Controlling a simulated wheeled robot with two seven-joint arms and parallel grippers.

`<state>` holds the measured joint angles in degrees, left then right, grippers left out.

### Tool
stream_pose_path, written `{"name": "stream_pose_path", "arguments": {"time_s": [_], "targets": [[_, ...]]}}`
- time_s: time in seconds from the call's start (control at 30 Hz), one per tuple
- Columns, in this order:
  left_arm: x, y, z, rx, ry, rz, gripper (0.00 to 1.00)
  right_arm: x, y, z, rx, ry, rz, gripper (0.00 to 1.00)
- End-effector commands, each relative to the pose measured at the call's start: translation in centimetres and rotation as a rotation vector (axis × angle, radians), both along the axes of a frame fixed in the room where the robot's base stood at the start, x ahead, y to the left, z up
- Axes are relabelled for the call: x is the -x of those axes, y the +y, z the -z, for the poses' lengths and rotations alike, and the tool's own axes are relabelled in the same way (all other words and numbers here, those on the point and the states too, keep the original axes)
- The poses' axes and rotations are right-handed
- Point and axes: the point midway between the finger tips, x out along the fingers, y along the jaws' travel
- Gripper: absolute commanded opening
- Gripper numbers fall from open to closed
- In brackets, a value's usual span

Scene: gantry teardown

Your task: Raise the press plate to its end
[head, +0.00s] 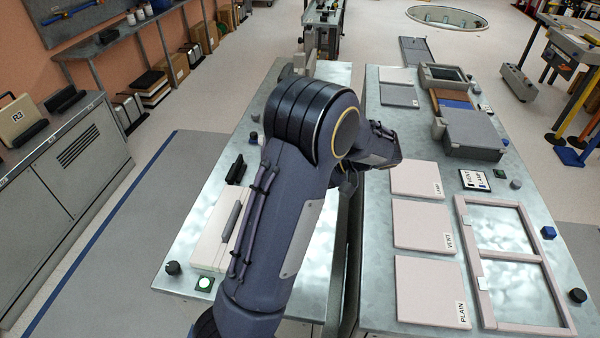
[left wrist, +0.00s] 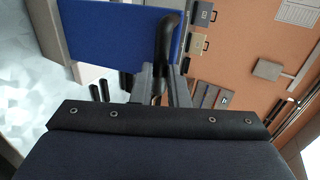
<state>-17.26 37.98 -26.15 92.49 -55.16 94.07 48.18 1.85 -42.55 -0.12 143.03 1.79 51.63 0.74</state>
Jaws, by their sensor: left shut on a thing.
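In the left wrist view my left gripper (left wrist: 162,72) is shut on a black handle (left wrist: 169,34). The handle stands in front of a flat blue panel (left wrist: 115,38) with a grey edge. I cannot tell for sure that this panel is the press plate, nor how high it stands. In the head view a large arm of mine fills the middle, and neither gripper's fingers show. My right gripper is not in view.
The right-hand bench (head: 379,296) holds pale panels marked LAMP (head: 417,180), VENT (head: 424,228) and PLAIN (head: 432,291), a pale two-pane frame (head: 464,242) and a grey block (head: 474,130). A pale case (head: 212,240) lies on the left bench (head: 188,262). A narrow gap separates the benches.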

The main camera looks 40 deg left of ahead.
Motion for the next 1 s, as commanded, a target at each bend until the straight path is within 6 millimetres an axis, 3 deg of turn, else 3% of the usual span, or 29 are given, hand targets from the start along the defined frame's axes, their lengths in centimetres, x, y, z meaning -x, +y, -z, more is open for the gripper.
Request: {"name": "stream_pose_path", "arguments": {"time_s": [0.53,0.57,0.7,1.0], "targets": [[-0.04,-0.37,0.75,0.017,-0.001,0.005,0.0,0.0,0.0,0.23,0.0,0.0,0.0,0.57],[-0.04,-0.39,0.77,0.017,-0.001,0.005,0.17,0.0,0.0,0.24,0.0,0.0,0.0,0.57],[-0.01,-0.34,0.71,0.015,0.0,0.004,0.35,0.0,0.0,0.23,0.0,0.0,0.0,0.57],[-0.07,-0.29,0.44,0.01,-0.001,0.002,0.36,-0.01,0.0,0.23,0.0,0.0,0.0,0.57]]}}
